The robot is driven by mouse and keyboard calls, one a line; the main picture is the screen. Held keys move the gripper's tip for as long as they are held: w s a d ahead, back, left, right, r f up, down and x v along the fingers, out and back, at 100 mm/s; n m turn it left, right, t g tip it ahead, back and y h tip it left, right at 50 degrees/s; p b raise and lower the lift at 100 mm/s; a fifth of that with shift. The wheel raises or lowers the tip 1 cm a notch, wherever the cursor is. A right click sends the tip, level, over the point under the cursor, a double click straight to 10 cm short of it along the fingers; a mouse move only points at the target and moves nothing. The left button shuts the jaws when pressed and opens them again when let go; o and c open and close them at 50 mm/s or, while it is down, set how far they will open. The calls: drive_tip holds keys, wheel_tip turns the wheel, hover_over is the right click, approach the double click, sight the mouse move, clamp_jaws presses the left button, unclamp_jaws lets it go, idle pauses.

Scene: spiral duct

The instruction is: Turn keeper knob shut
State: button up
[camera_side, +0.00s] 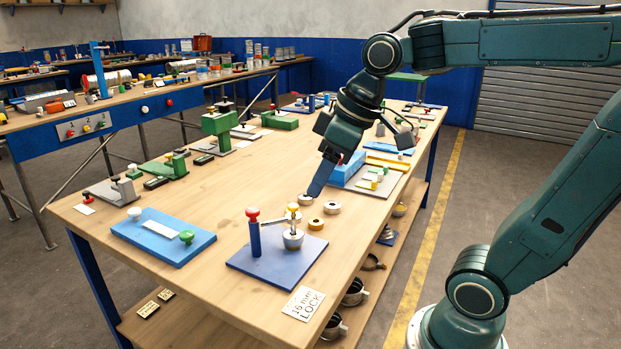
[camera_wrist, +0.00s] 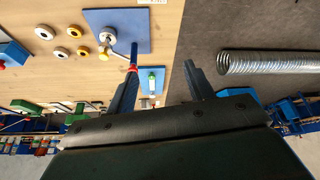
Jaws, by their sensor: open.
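A blue board (camera_side: 262,268) lies near the front of the wooden table, with a "16 mm LOCK" card (camera_side: 303,302) beside it. A blue post with a red knob (camera_side: 252,212) stands on it. Next to the post, a metal cup (camera_side: 293,240) carries a small arm and a yellow knob (camera_side: 293,207). The frames do not settle which knob is the keeper knob. In the wrist view the yellow knob (camera_wrist: 103,55) and red knob (camera_wrist: 132,68) are left of the jaw gap. My gripper (camera_side: 316,190) is open and empty, above the table behind the board; its fingers (camera_wrist: 160,68) are spread apart.
Several rings (camera_side: 332,207) lie behind the board. Another blue board (camera_side: 165,236) with white and green knobs is to the left. A blue block (camera_side: 347,170) and grey plate stand near the right edge. A ribbed metal duct (camera_wrist: 268,63) shows in the wrist view.

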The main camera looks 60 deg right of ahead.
sight(253, 209)
drive_tip(key=w+d+f+n+y, duration=0.1)
drive_tip(key=w+d+n, duration=0.2)
drive_tip(key=w+d, duration=0.2)
drive_tip(key=w+d+f+n+g+y, duration=0.1)
drive_tip(key=w+d, duration=0.5)
drive_tip(key=w, duration=0.6)
drive_tip(key=shift+w+d+f+n+g, duration=0.15)
drive_tip(key=shift+d+f+n+g, duration=0.3)
drive_tip(key=shift+n, duration=0.65)
drive_tip(key=shift+a+f, duration=0.2)
drive_tip(key=shift+a, duration=0.05)
drive_tip(key=x, duration=1.3)
drive_tip(key=shift+w+a+f, duration=0.2)
drive_tip(key=shift+w+f, duration=0.05)
drive_tip(key=c, duration=1)
